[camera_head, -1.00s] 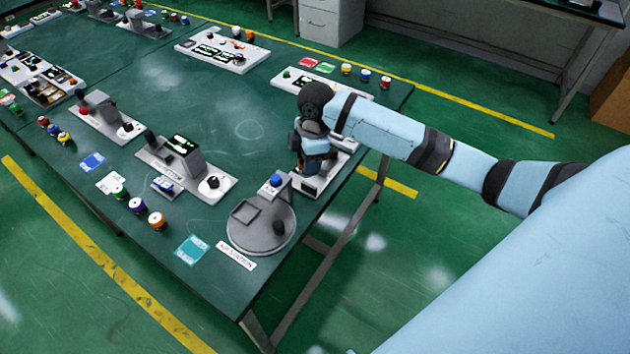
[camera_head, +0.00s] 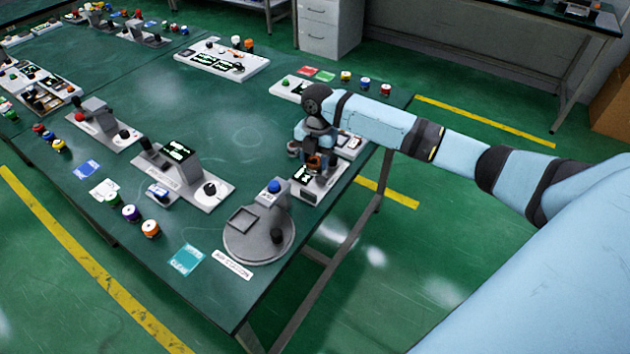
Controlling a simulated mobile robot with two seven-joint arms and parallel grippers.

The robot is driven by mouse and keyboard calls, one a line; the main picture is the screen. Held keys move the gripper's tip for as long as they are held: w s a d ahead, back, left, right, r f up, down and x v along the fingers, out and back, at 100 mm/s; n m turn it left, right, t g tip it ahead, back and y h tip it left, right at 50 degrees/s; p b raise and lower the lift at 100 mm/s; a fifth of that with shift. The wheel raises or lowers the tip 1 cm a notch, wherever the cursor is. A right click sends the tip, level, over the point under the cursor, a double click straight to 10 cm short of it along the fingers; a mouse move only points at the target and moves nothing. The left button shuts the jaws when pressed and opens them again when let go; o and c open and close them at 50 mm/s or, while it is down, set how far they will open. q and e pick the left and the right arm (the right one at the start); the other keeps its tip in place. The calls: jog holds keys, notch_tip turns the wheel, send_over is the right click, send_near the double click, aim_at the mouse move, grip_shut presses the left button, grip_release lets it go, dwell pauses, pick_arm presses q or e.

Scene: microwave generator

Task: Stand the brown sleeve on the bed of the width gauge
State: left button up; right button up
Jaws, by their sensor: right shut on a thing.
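My right gripper (camera_head: 314,156) comes in from the right and points down at the right edge of the green table. It is shut on the brown sleeve (camera_head: 314,163), a small brown-orange piece showing at the fingertips. The sleeve is over or just behind a low white device with a small dark display (camera_head: 306,176), which looks like the width gauge. The gripper hides part of this device and its bed. I cannot tell whether the sleeve touches it. My left gripper is not in view.
A round grey station (camera_head: 245,246) with a blue button (camera_head: 274,187) stands in front of the device. Another display unit (camera_head: 180,165) is to the left. Several coloured spools (camera_head: 131,213) line the front edge. The middle of the table (camera_head: 240,120) is clear.

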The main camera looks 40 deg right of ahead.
aim_at(316, 158)
notch_tip(316, 158, down, 9)
jog(key=shift+r, duration=0.15)
dwell(0.4)
jog(key=o, duration=1)
jog(key=shift+c, duration=0.2)
jog(key=r, duration=0.8)
jog(key=d+r, duration=0.1)
jog(key=r, duration=0.3)
jog(key=shift+w, duration=0.4)
